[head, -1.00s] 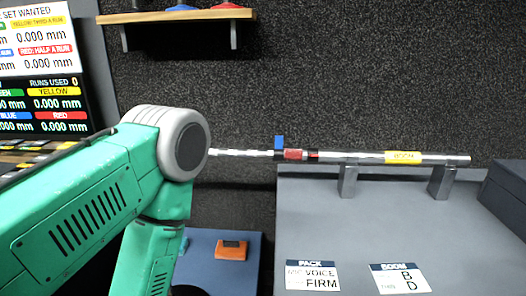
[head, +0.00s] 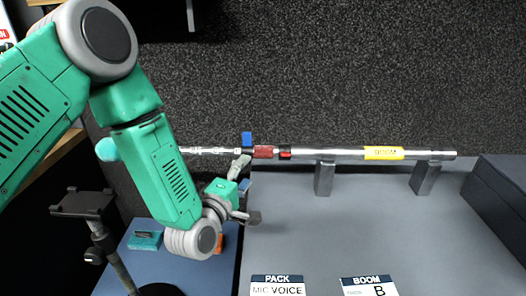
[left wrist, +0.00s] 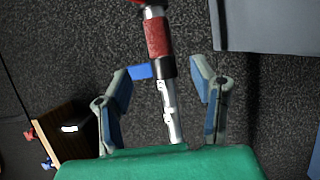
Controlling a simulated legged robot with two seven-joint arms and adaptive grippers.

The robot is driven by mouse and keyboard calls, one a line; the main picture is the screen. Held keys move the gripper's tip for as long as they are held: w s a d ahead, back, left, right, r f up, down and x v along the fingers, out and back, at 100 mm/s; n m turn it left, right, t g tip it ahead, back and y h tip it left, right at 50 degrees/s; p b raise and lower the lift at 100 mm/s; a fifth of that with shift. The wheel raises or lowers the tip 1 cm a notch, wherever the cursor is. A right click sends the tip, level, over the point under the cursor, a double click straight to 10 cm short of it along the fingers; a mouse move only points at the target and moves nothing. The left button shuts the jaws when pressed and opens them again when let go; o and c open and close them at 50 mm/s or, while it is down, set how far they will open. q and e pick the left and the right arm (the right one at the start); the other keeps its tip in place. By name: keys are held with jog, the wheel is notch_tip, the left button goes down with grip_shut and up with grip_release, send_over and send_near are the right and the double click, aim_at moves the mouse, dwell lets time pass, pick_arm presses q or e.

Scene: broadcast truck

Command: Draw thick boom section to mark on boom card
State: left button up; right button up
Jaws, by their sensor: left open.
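The boom (head: 335,153) is a silver pole with a yellow BOOM label, lying level across two grey rests. At its left end are a red grip (head: 264,152), a blue lever (head: 247,139) and a thinner silver section (head: 205,150). The boom card (head: 368,287) lies on the grey table; it shows B and its lower part is cut off. My left gripper (head: 250,190) is just below the pole's left part. In the left wrist view my left gripper (left wrist: 160,72) is open, its fingers on either side of the silver section (left wrist: 172,115), not closed on it. My right gripper is not in view.
A pack card (head: 277,287) lies beside the boom card on the grey table (head: 360,220). A dark stand (head: 83,205) is at the left. The table's middle is clear.

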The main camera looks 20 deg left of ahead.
aim_at(260, 156)
pick_arm(q)
jog(key=w, duration=0.3)
jog(key=w+d, duration=0.1)
jog(key=w, duration=0.2)
jog(key=w+d, duration=0.1)
jog(key=w, duration=0.2)
jog(key=shift+w, duration=0.3)
jog(key=shift+w+a+b, duration=0.2)
jog(key=shift+w+b, duration=0.1)
jog(key=shift+w, duration=0.2)
jog(key=shift+d, duration=0.1)
grip_shut()
jog(key=shift+s, duration=0.1)
